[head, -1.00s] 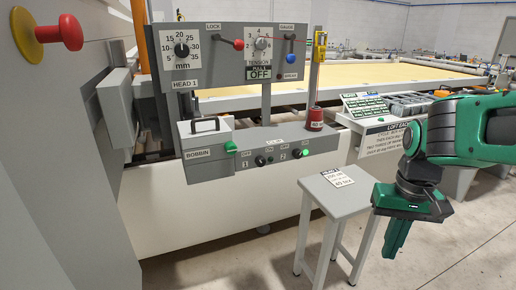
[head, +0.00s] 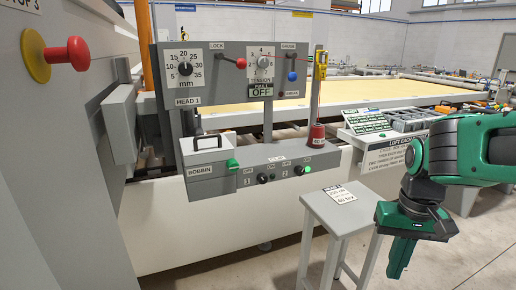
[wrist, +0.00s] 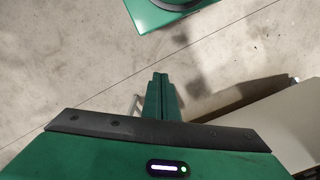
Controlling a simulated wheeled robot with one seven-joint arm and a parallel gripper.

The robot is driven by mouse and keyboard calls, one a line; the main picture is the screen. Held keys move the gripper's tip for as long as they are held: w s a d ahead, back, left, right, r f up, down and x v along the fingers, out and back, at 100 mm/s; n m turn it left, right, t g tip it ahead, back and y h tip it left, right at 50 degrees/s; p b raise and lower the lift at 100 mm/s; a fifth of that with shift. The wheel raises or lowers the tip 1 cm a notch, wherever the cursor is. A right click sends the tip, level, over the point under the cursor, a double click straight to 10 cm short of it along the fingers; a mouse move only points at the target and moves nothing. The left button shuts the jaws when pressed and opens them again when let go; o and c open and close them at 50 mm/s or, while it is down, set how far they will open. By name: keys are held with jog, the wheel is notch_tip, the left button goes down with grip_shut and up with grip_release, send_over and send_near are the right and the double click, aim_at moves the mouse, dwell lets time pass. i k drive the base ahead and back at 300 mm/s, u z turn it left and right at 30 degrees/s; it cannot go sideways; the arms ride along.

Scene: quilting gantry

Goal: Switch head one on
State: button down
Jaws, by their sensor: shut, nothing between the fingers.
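The switch for head one (head: 263,179) is a black knob beside the number 1 on the low grey control box (head: 220,184), in the head view. A small dark lamp (head: 271,177) sits just right of it. The switch for head two (head: 298,171) is further right, with a green lit lamp (head: 308,169) beside it. The pointer directions are too small to tell. My gripper (head: 398,274) is shut and empty, pointing down at the right, well apart from the box. Its closed fingers also show in the wrist view (wrist: 160,80), over bare floor.
A small grey table (head: 325,212) with a label card stands between the box and my gripper. Above the box is the HEAD 1 panel (head: 215,75) with dials and levers. A green knob (head: 233,165) is by the bobbin box (head: 208,155). A red-yellow stop button (head: 68,52) is at left.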

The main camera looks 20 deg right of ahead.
aim_at(262, 178)
jog(key=k, duration=0.5)
jog(key=u, duration=1.6)
jog(key=k, duration=0.25)
jog(key=z, duration=0.4)
